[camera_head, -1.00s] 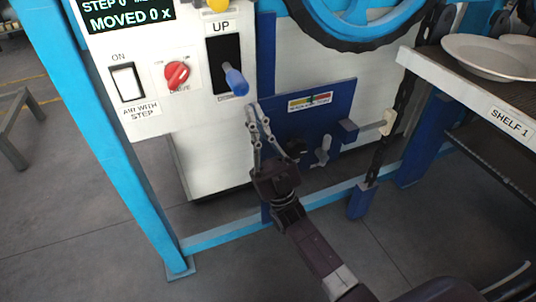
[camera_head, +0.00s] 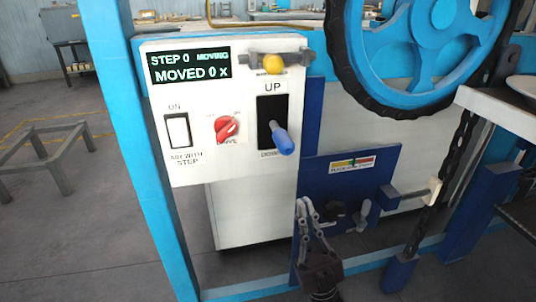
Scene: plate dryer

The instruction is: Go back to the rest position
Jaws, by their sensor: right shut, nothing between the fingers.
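My right gripper (camera_head: 310,214) is at the bottom middle of the head view, in front of the dark blue plate (camera_head: 345,165). Its fingers are shut with nothing between them. It is below the blue lever handle (camera_head: 283,142) and apart from it. The lever sits in a black slot labelled UP, on the white control panel (camera_head: 205,100). The panel's display (camera_head: 190,66) reads STEP 0 MOVING, MOVED 0 x. My left gripper is not in view.
A blue frame post (camera_head: 140,150) stands left of the panel. A large blue wheel with a black rim (camera_head: 425,45) is at upper right. The shelf edge (camera_head: 500,108) and a hanging chain (camera_head: 450,165) are at right. Open floor and a grey metal frame (camera_head: 60,165) lie at left.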

